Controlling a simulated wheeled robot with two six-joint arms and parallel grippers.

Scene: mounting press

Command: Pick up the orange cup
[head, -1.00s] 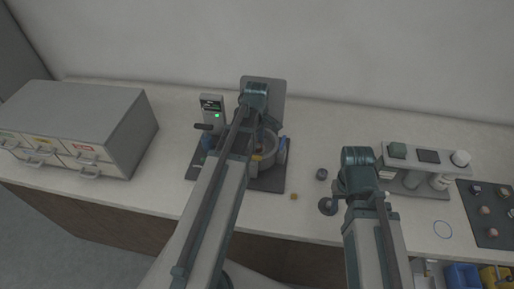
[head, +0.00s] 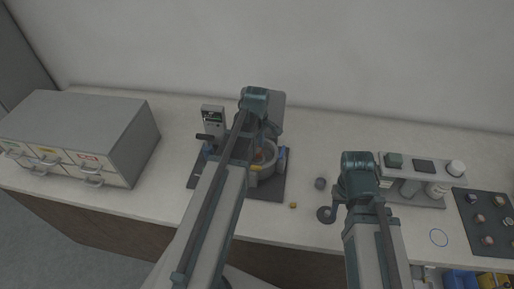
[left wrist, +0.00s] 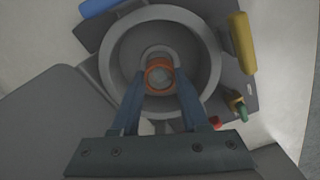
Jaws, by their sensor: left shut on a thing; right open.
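The orange cup (left wrist: 159,75) shows as a small orange ring with a pale grey middle, over the centre of a round grey bowl-like chamber (left wrist: 209,56) in the left wrist view. My left gripper (left wrist: 160,88) is shut on it, one finger at each side. I cannot tell how far it stands above the chamber floor. In the head view my left gripper (head: 262,142) reaches down over the chamber (head: 268,172) of the press, and the cup is mostly hidden. My right gripper (head: 350,196) is open over the front of the counter, its fingers mostly hidden by the wrist.
A grey drawer cabinet (head: 80,132) stands at left. A control box with a black lever (head: 213,124) stands beside the chamber. A rack with jars (head: 412,190) and a dark mat with small pieces (head: 484,222) are at right. A small yellow piece (head: 293,205) lies in front.

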